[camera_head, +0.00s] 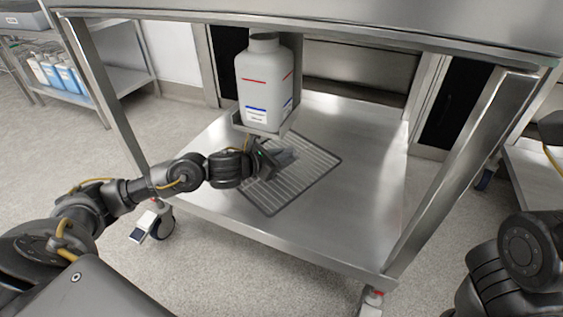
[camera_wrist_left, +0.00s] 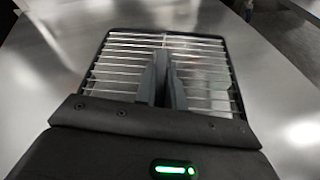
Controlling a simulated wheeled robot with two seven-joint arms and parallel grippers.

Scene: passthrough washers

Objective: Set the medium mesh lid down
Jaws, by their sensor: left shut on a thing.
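The mesh lid (camera_head: 312,180) is a flat rectangle of thin metal bars with a dark frame. In the head view it is at the lower steel shelf, under and in front of the white bottle. My left gripper (camera_head: 290,156) reaches over its middle, with its fingers closed together. In the left wrist view the lid (camera_wrist_left: 205,62) spreads out beyond the fingers (camera_wrist_left: 162,75), which are shut on a bar of it near its middle. The lid looks flat and level with the shelf; I cannot tell whether it touches it. My right gripper is not seen.
A white bottle (camera_head: 264,85) with red and blue markings sits in a bracket (camera_head: 262,130) hanging above the shelf. The steel shelf (camera_head: 370,210) is bare to the right. Table legs (camera_head: 465,165) frame the opening. Several bottles (camera_head: 58,75) stand on a rack at left.

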